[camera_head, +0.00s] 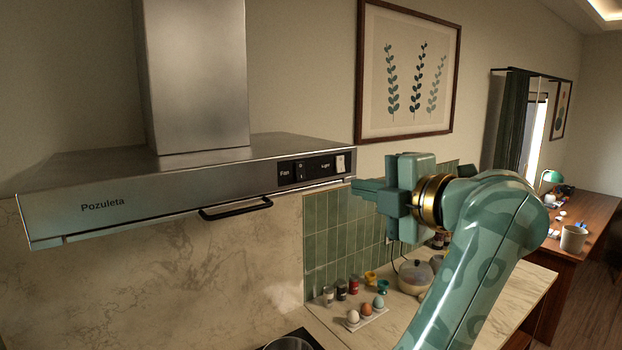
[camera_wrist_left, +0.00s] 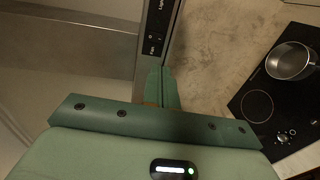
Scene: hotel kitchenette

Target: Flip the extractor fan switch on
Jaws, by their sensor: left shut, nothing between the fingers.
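The extractor fan switch (camera_head: 300,171) is a small dark rocker beside the "Fan" label on the black panel of the steel hood (camera_head: 225,180). In the wrist view the switch (camera_wrist_left: 156,38) shows beyond the fingertips; which way it is tipped is too small to tell. My left gripper (camera_head: 356,186) is shut and empty, just right of the panel's right end in the head view. In the wrist view its fingertips (camera_wrist_left: 161,72) lie close to the panel's "Fan" end; I cannot tell whether they touch. My right gripper is not in view.
A pale light switch (camera_head: 340,163) sits on the same panel. A black handle bar (camera_head: 236,209) hangs under the hood's front edge. Below are a counter with an egg tray (camera_head: 361,318) and a hob with a pot (camera_wrist_left: 288,61). A framed picture (camera_head: 408,75) hangs behind.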

